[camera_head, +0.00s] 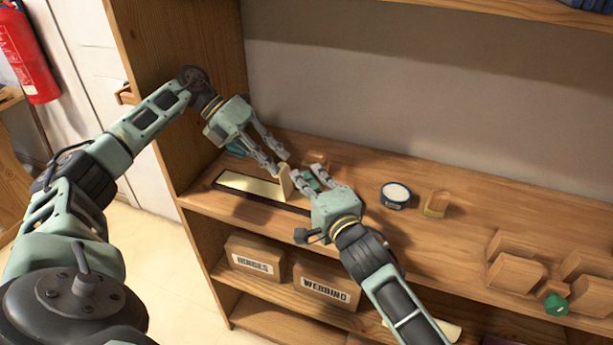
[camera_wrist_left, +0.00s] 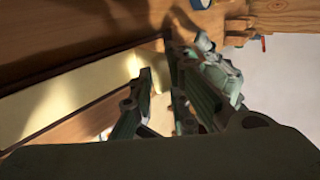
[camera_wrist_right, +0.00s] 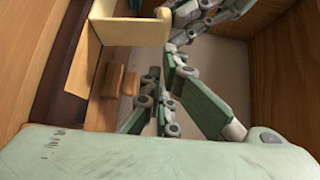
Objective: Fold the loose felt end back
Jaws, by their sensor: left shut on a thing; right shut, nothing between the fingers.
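A long cream felt strip (camera_head: 252,186) lies on a darker base (camera_head: 262,200) on the shelf. Its right end (camera_head: 284,183) stands up from the strip. This raised end also shows in the right wrist view (camera_wrist_right: 118,58). My left gripper (camera_head: 280,163) is shut on the raised end; its fingers hide part of the grip. In the left wrist view the strip (camera_wrist_left: 60,95) runs off to the left of my left gripper (camera_wrist_left: 158,62). My right gripper (camera_head: 308,170) is shut and empty, just right of the raised end and apart from it.
A blue-rimmed round tin (camera_head: 396,196) and a small yellowish block (camera_head: 437,204) stand to the right. Wooden blocks (camera_head: 515,270) and a green item (camera_head: 556,304) sit far right. A labelled webbing box (camera_head: 325,285) is on the lower shelf.

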